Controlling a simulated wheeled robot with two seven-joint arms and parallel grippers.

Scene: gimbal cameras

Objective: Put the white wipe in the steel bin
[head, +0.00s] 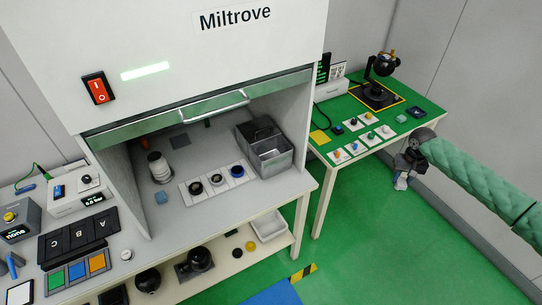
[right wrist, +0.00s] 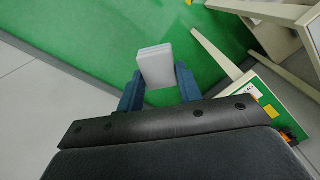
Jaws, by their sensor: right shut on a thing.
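My right gripper (head: 404,178) is at the right of the head view, over the floor beside the green-topped table. It is shut on the white wipe (right wrist: 156,66), a small pale folded block between the blue fingers in the right wrist view. In the head view only a little of the wipe shows below the gripper. The steel bin (head: 275,164) is a grey open-topped box inside the cabinet, at the right end of its work surface. It is well to the left of my right gripper. The bin's floor is partly hidden. My left gripper is out of view.
The cabinet's sash (head: 210,105) with its handle is raised above the opening. A white strip (head: 217,183) with several round pieces lies left of the bin. The green table (head: 420,118) carries cards and a black stand. Green floor lies clear between table and cabinet.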

